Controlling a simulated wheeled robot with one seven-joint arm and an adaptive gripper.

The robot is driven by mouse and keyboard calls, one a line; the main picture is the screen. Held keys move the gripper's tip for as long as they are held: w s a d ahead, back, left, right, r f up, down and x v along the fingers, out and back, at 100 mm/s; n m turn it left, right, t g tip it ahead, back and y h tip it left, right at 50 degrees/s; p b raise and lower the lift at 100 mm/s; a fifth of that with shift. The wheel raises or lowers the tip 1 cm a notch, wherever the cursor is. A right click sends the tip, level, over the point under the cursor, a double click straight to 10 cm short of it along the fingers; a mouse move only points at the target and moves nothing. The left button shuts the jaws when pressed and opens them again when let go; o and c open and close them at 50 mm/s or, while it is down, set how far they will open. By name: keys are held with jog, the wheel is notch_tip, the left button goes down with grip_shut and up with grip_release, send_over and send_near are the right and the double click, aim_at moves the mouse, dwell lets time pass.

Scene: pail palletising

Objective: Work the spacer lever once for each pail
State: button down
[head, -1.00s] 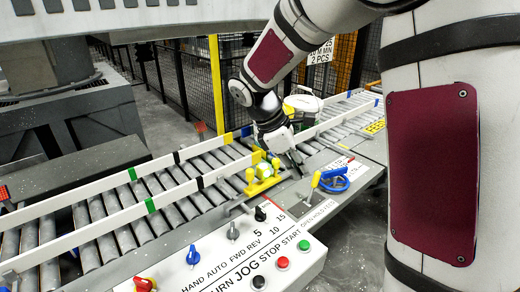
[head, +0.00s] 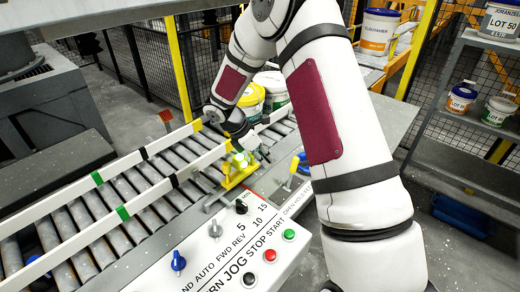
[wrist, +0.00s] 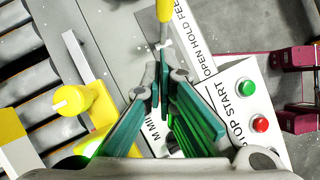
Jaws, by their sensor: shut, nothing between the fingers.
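The spacer lever (head: 292,172), with a yellow grip, stands upright beside its OPEN/HOLD/FEED label on the console. In the wrist view its yellow grip (wrist: 164,14) enters from the top, beyond my fingertips and apart from them. My gripper (wrist: 160,82) is shut and empty above the console; its green-padded fingers point toward the lever. In the head view it is near the yellow bracket, partly hidden by my arm. Two pails, one yellow-topped (head: 250,98) and one white and green (head: 272,88), stand at the conveyor's far end, partly hidden by my arm.
A yellow bracket (wrist: 72,103) is left of my fingers. The console carries a green button (head: 289,234), a red button (head: 270,255) and knobs. White rails border the roller conveyor (head: 130,192). Other pails sit on the back platform (head: 372,72) and the right shelf (head: 470,125).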

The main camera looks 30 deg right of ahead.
send_near(291, 177)
jog(key=x, duration=0.2)
jog(key=shift+w+d+f+p, duration=0.35)
jog(key=shift+w+d+p, duration=0.05)
jog(key=shift+d+p, duration=0.15)
